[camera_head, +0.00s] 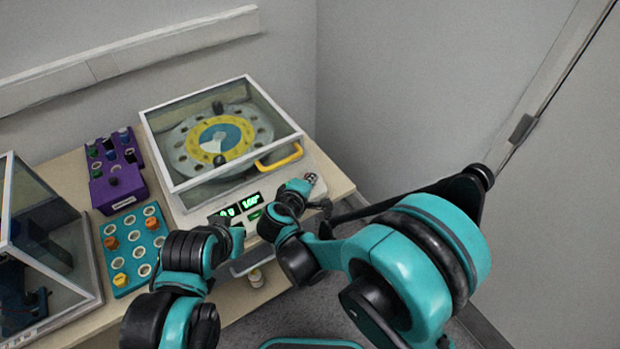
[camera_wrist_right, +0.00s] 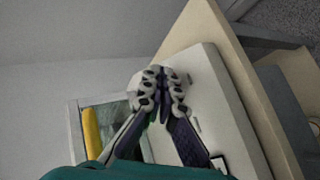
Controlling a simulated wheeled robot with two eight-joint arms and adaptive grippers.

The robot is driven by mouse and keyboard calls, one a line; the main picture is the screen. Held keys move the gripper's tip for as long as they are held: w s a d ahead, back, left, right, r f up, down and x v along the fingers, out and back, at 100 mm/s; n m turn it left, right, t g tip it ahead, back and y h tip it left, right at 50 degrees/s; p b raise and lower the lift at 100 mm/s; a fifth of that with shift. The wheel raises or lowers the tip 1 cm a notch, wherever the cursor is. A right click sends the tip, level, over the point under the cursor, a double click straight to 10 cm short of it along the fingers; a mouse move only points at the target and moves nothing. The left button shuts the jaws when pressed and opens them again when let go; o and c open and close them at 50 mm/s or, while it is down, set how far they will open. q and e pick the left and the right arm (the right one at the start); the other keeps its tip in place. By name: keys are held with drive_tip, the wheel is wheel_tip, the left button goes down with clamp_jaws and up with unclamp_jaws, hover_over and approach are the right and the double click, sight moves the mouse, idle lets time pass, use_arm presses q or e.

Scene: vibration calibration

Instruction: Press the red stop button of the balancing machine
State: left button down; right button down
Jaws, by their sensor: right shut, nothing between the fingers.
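The balancing machine (camera_head: 318,160) is a white unit with a clear-lidded chamber over a yellow and blue disc. Green displays (camera_head: 238,207) glow on its front panel. In the right wrist view its white top (camera_wrist_right: 205,75) lies under the fingers. My right gripper (camera_head: 313,179) is shut and empty over the machine's front right corner; its closed fingertips show in the right wrist view (camera_wrist_right: 162,77). I see no red button in either view; the gripper may cover it. I cannot tell whether the fingertips touch the panel. My left arm's end is by the machine's front edge, its fingers unclear.
The lid has a yellow handle (camera_head: 279,158), also in the right wrist view (camera_wrist_right: 91,130). Left of the machine are a purple control box (camera_head: 118,185), a teal knob board (camera_head: 134,248) and a clear-walled case (camera_head: 45,240). The wooden table (camera_head: 70,175) stands by grey walls.

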drive_tip(key=shift+w+a+f+b, duration=0.15)
drive_tip(key=shift+w+f+b, duration=0.05)
drive_tip(key=shift+f+b, duration=0.1)
idle(0.4)
idle(0.4)
drive_tip(key=shift+s+d+r+p, duration=0.3)
drive_tip(key=shift+s+r+p, duration=0.1)
drive_tip(key=shift+r, duration=0.2)
drive_tip(key=s+r+p, duration=0.1)
drive_tip(key=s+d+r, duration=0.1)
drive_tip(key=d+r+p, duration=0.1)
drive_tip(key=shift+s+r+p, duration=0.35)
drive_tip(key=shift+s, duration=0.05)
idle(0.8)
